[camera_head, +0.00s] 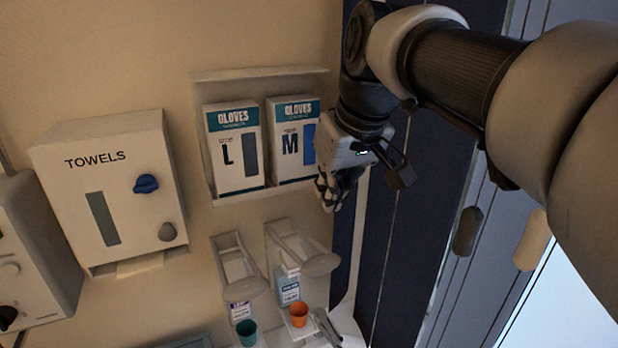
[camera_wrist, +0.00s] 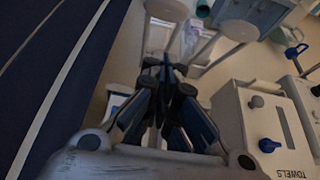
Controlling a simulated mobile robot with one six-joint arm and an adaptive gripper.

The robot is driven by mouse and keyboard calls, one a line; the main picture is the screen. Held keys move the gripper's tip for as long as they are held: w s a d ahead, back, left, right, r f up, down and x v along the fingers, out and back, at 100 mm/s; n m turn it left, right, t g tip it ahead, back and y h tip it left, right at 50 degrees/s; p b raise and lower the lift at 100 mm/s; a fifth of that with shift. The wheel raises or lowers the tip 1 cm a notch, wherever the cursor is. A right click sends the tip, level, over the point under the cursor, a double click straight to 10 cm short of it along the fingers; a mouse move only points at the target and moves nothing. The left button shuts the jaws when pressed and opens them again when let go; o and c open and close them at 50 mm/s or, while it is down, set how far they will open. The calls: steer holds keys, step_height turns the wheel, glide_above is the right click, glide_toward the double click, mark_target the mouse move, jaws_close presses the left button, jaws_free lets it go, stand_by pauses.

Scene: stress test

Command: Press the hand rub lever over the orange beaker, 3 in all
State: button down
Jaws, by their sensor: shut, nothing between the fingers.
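The orange beaker (camera_head: 298,315) stands upright on a small white ledge below the right-hand wall dispenser. That dispenser (camera_head: 283,246) has a blue-labelled bottle (camera_head: 287,290) and a long white lever ending in a round pad (camera_head: 321,265); I take it as the hand rub. My gripper (camera_head: 332,195) is shut and empty, above and right of this lever, clear of it. In the wrist view my gripper (camera_wrist: 165,68) points toward two round lever pads, the nearer-centre one (camera_wrist: 167,9) and another (camera_wrist: 240,31). The orange beaker is not visible there.
A second dispenser (camera_head: 232,262) with a purple-labelled bottle stands left, above a teal beaker (camera_head: 246,332). Glove boxes (camera_head: 234,148) sit in a wall rack beside my gripper. A towel dispenser (camera_head: 110,190) is further left. A dark panel (camera_head: 400,235) borders the right.

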steer(key=shift+f, duration=0.15)
steer(key=s+d+f+b+x, duration=0.1)
steer(key=s+x, duration=0.1)
steer(key=x, duration=1)
steer(key=shift+f, duration=0.4)
steer(key=shift+s, duration=0.15)
